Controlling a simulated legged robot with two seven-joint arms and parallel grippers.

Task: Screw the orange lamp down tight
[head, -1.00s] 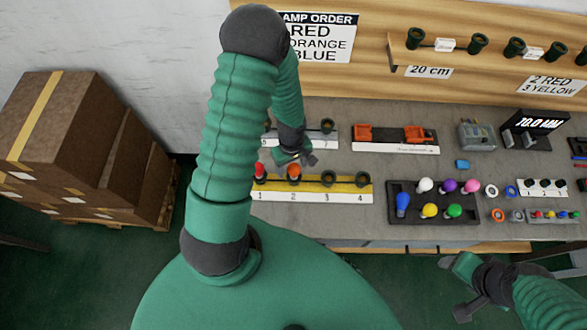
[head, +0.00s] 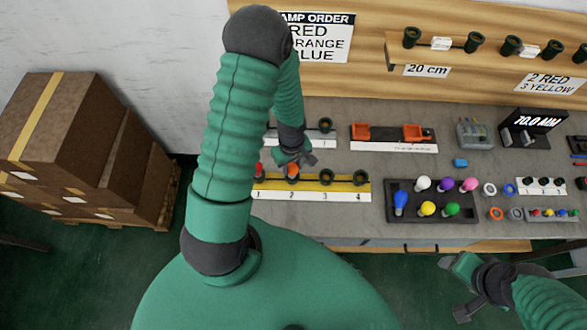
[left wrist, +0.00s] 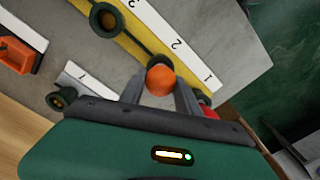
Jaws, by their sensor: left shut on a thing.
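The orange lamp (head: 292,171) stands at position 2 of the yellow socket strip (head: 330,186). My left gripper (head: 293,162) is over it, and in the left wrist view its two fingers are shut on the orange lamp (left wrist: 160,80). How deep the lamp sits in its socket is hidden by the fingers. The red lamp (head: 259,170) stands at position 1, partly behind my arm; it also shows beside a finger in the left wrist view (left wrist: 208,111). Sockets 3 and 4 (head: 361,177) are empty. My right gripper (head: 460,286) is at the lower right, away from the bench, and appears open.
A dark tray (head: 388,215) with several coloured lamps, one of them blue (head: 400,201), lies right of the strip. An orange fixture (head: 416,132) and a grey device (head: 474,134) stand behind. Stacked boxes (head: 60,130) are at the far left.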

